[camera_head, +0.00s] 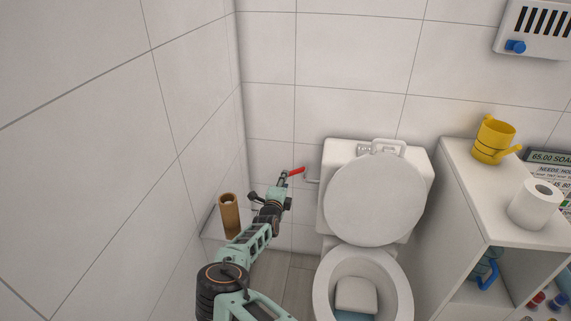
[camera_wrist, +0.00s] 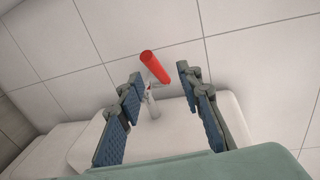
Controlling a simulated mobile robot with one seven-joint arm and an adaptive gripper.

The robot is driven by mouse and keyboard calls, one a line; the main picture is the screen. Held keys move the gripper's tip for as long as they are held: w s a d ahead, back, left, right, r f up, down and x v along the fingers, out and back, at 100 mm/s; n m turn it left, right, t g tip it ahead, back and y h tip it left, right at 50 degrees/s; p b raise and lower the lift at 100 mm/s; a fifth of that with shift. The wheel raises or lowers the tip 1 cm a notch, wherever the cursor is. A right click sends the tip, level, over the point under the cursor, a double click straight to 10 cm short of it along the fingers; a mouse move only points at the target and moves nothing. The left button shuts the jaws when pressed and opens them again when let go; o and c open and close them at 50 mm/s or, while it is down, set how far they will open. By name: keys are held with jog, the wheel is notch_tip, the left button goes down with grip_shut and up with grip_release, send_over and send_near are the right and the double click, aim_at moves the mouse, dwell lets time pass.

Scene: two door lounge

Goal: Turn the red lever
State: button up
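The red lever (camera_head: 297,171) sticks out by the back wall, just left of the toilet tank. In the wrist view the red lever (camera_wrist: 155,67) is a short red cylinder on a pale metal fitting (camera_wrist: 152,103). My gripper (camera_head: 284,178) reaches toward it from the lower left in the head view. In the wrist view my gripper (camera_wrist: 160,75) is open, with one finger on each side of the lever and visible space between. Whether the fingertips are level with the lever in depth is hard to tell.
The toilet tank (camera_head: 340,158) and raised lid (camera_head: 375,200) stand right of the lever. A brown tube (camera_head: 229,214) stands at the left wall. A white shelf (camera_head: 462,175) with a yellow cup (camera_head: 494,139) and paper roll (camera_head: 536,203) is at right.

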aim_at(294, 172)
jog(key=shift+n, duration=0.7)
jog(key=b+x, duration=0.3)
jog(key=x, duration=0.1)
jog(key=f+b+x, duration=0.1)
jog(key=b+x, duration=0.3)
jog(key=shift+w+a+f, duration=0.1)
jog(key=shift+w+f, duration=0.05)
jog(key=shift+f, duration=0.1)
jog(key=shift+w+f+b, duration=0.2)
jog(key=shift+w+b, duration=0.35)
jog(key=shift+b, duration=0.25)
jog(key=shift+w+r+b, duration=0.2)
jog(key=shift+w+b, duration=0.35)
jog(key=shift+w, duration=0.05)
